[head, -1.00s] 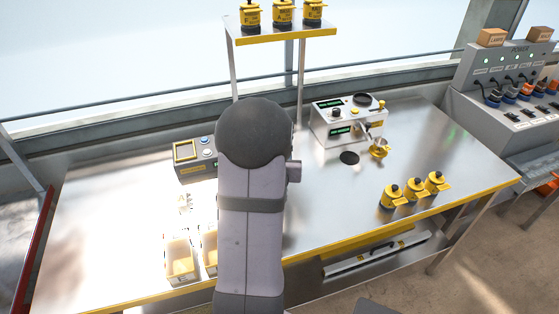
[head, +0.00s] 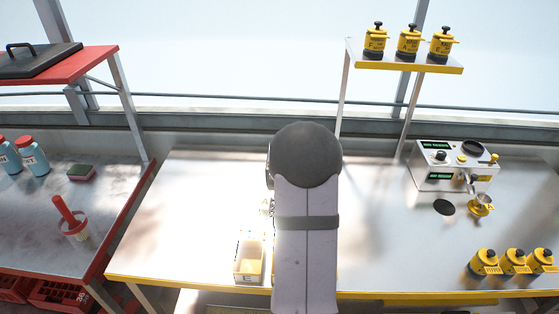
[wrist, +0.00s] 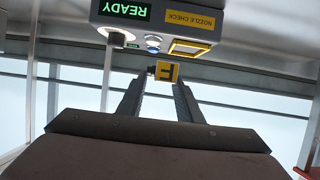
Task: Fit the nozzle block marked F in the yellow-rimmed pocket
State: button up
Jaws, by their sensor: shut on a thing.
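The nozzle block marked F (wrist: 166,72) is yellow with a black letter and a dark end on its left. My gripper (wrist: 161,84) is shut on it in the wrist view, with a dark finger on either side. The nozzle check device (wrist: 237,38) is at the top of the wrist view. In the head view my arm hides the gripper, the block and the device.
The device has a lit READY display (wrist: 124,10), a knob (wrist: 117,39) and a blue button (wrist: 153,41). In the head view, a pale bin (head: 249,268) stands left of my arm. Yellow-and-black canisters (head: 485,262) stand at the bench's right. The bench (head: 190,215) is clear at left.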

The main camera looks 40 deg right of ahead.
jog(key=w+d+r, duration=0.2)
jog(key=w+r, duration=0.3)
jog(key=w, duration=0.4)
jog(key=shift+d, duration=0.25)
jog(key=shift+f+p, duration=0.5)
jog(key=shift+f, duration=4.45)
